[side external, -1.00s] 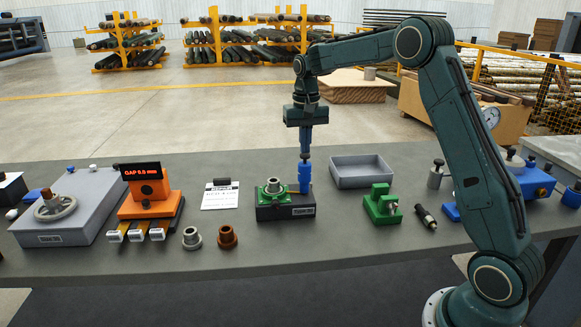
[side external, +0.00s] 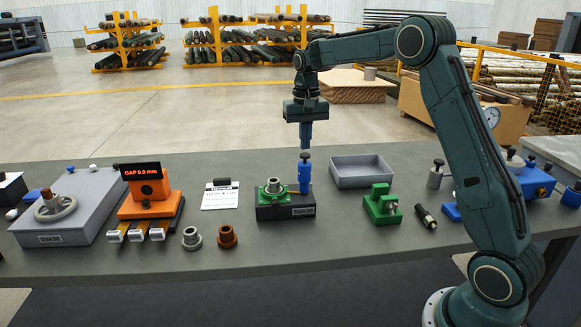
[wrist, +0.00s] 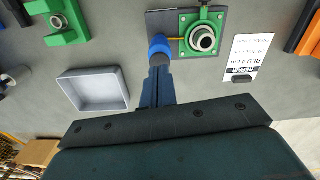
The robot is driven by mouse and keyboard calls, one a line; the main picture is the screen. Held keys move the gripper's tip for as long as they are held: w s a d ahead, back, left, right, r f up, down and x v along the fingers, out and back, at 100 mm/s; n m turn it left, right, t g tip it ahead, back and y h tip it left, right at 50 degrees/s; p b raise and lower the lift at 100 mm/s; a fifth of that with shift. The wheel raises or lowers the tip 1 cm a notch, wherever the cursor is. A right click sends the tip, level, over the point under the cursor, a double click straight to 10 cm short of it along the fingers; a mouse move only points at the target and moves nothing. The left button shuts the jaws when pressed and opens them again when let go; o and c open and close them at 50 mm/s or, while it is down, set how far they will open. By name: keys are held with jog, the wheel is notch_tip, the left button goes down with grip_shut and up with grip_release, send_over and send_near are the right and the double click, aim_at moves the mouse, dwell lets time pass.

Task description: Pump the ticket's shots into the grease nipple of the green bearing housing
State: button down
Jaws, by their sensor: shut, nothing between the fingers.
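The green bearing housing (side external: 273,187), with a grey metal ring in its middle, sits on a dark block (side external: 286,212); it also shows in the wrist view (wrist: 187,48). A blue upright pump (side external: 304,176) with a dark knob on top stands at the block's right end. In the wrist view the pump (wrist: 158,45) has a thin yellow line running toward the housing. My gripper (side external: 306,146) is shut and empty, pointing down just above the knob, with a small gap.
A grey empty tray (side external: 361,173) lies behind right. A green fixture (side external: 383,207) and a dark tool (side external: 425,217) lie to the right. Grey (side external: 192,238) and brown (side external: 228,236) bushings stand front left, near an orange gauge (side external: 150,190). The table before the block is clear.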

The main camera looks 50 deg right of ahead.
jog(key=shift+r, duration=1.7)
jog(key=shift+s+a+r, duration=0.3)
jog(key=shift+a+r, duration=0.05)
jog(key=shift+r, duration=0.05)
jog(key=s+a+r+n+t, duration=0.2)
jog(key=s+a+r, duration=0.25)
jog(key=s, duration=0.35)
jog(key=s+a+r+n+t, duration=0.1)
jog(key=s+a+r+n, duration=0.15)
jog(key=s+a, duration=0.4)
jog(key=s+a+f+n+t, duration=0.1)
jog(key=s+a+f, duration=0.1)
jog(key=s, duration=0.6)
jog(key=s+a+f+n+t, duration=0.1)
jog(key=s+a+f+n, duration=0.1)
jog(key=s, duration=0.6)
jog(key=shift+s+a+f+t, duration=0.3)
jog(key=shift+s+a+f, duration=0.05)
jog(key=shift+a+f, duration=0.2)
